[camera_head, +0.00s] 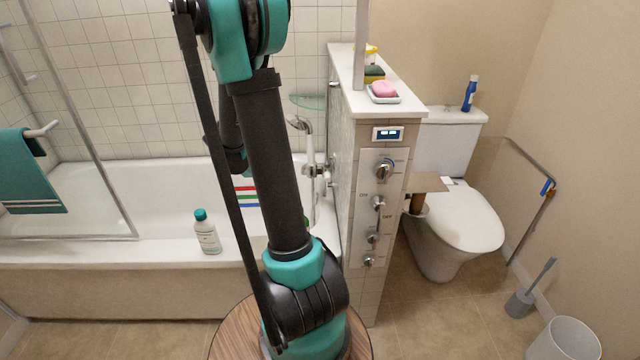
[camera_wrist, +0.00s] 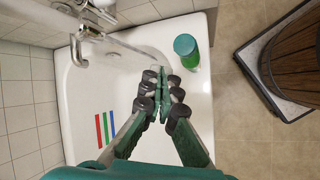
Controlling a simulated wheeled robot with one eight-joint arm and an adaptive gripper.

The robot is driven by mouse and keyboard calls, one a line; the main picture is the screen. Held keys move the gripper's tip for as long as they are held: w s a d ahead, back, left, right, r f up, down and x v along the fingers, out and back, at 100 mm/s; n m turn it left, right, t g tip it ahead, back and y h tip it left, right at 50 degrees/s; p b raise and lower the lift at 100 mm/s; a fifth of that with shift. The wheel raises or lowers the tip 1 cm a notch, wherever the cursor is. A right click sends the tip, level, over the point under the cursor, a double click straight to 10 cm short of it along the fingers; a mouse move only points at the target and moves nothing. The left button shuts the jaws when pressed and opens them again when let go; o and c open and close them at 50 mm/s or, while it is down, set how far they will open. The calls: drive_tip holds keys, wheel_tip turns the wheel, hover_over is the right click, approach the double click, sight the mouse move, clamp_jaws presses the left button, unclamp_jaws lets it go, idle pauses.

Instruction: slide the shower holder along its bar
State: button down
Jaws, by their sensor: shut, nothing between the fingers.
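The chrome shower bar (camera_head: 310,145) stands upright against the tiled partition at the right end of the tub in the head view. A hand shower (camera_head: 299,123) sits at its upper part; the holder itself is too small to tell apart from it. In the wrist view, chrome fittings (camera_wrist: 80,48) lie at the upper left, and I cannot tell which part is the holder. My gripper (camera_wrist: 162,75) is shut and empty, over the tub and to the right of these fittings, apart from them. In the head view my arm hides the gripper.
The white bathtub (camera_head: 130,180) lies below, with a green-capped bottle (camera_head: 207,232) on its front rim. The partition (camera_head: 351,200) carries several knobs. A round wooden top (camera_head: 232,335) is near the front. A glass screen and towel (camera_head: 30,170) are at left.

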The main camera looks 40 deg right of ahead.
sight(318, 172)
drive_tip(key=w+d+f+n+g+h, duration=0.45)
drive_tip(key=w+d+f+g, duration=0.3)
drive_tip(key=d+f, duration=0.4)
drive_tip(key=s+d+r, duration=0.1)
drive_tip(key=s+d, duration=0.3)
drive_tip(key=d, duration=0.4)
drive_tip(key=shift+s+d+h, duration=0.35)
drive_tip(key=shift+s, duration=0.05)
drive_tip(key=shift+t, duration=0.25)
